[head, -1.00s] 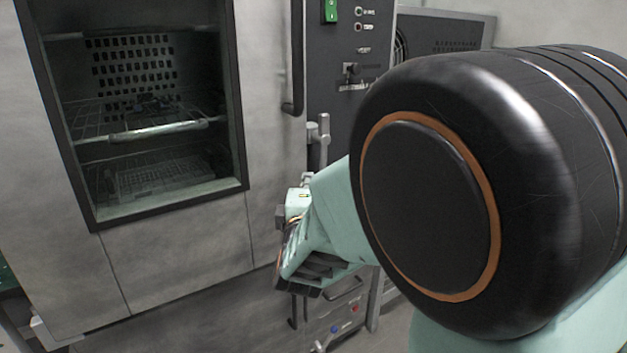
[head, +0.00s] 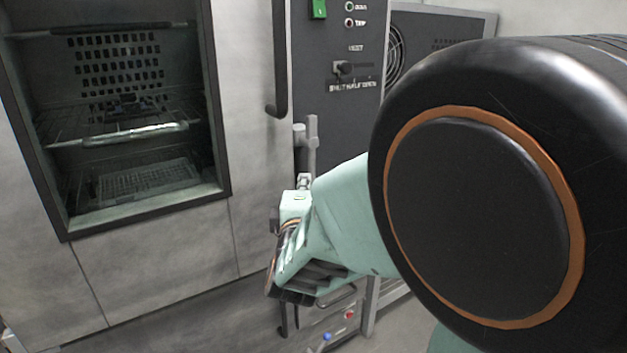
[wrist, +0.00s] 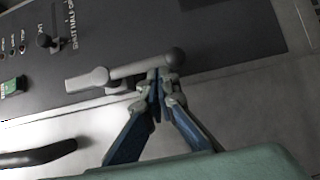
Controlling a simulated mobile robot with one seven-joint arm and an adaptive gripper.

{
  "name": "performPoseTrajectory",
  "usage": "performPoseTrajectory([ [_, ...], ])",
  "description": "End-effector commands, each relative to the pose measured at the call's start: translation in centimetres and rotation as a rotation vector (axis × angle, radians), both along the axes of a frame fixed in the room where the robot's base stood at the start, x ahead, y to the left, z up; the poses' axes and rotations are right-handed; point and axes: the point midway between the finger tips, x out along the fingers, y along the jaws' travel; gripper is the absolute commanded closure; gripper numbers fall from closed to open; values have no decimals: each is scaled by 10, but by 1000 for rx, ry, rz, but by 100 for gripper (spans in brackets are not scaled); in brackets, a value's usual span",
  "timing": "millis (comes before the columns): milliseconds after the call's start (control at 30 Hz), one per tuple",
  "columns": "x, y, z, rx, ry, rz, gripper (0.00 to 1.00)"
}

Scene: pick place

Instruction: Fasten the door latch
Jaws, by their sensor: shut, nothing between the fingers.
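The door latch (head: 311,148) is a grey metal lever on the seam between the oven door (head: 252,200) and the dark control panel. In the wrist view the latch (wrist: 130,72) shows as a bar with a round knob at one end and a block at the other. My gripper (wrist: 159,78) is shut and empty, its fingertips at the bar close to the knob end. I cannot tell whether they touch it. In the head view my gripper (head: 302,182) is just below the latch, partly hidden by my wrist.
A black door handle (head: 277,85) stands left of the latch. The control panel (head: 318,60) has a green switch (head: 319,9) and a knob (head: 343,69). The window (head: 130,125) shows wire racks inside. My arm covers the right side of the head view.

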Motion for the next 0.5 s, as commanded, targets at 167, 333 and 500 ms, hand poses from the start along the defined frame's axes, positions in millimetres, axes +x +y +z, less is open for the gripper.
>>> performPoseTrajectory([
  [167, 0, 0, 0, -4, -2, 0, 100],
  [333, 2, -1, -2, -33, -20, 0, 100],
  [500, 3, -1, -2, -53, -35, 0, 100],
])
